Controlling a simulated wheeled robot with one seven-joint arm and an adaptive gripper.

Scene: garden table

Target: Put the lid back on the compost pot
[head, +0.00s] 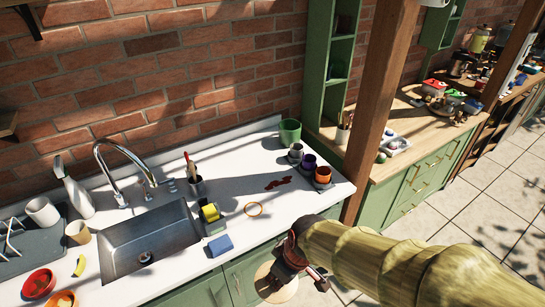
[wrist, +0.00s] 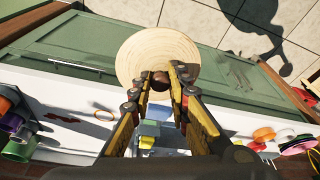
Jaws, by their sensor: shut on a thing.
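The lid is a round pale wooden disc with a dark knob. In the wrist view the lid (wrist: 135,55) lies ahead of my fingertips. In the head view the lid (head: 264,281) is partly hidden by my gripper (head: 281,277). My gripper, also in the wrist view (wrist: 162,76), is shut on the lid's knob and holds the lid out in front of the green cabinets, off the counter. A green pot (head: 290,132), which looks like the compost pot, stands uncovered at the back of the counter by the wall. It also shows in the wrist view (wrist: 18,149).
Small dark, purple and orange cups (head: 309,162) stand just in front of the green pot. A wooden post (head: 374,105) rises at the counter's right end. A sink (head: 150,240), blue sponge (head: 219,245) and orange ring (head: 253,209) lie left. The counter's middle is mostly clear, with a dark red stain.

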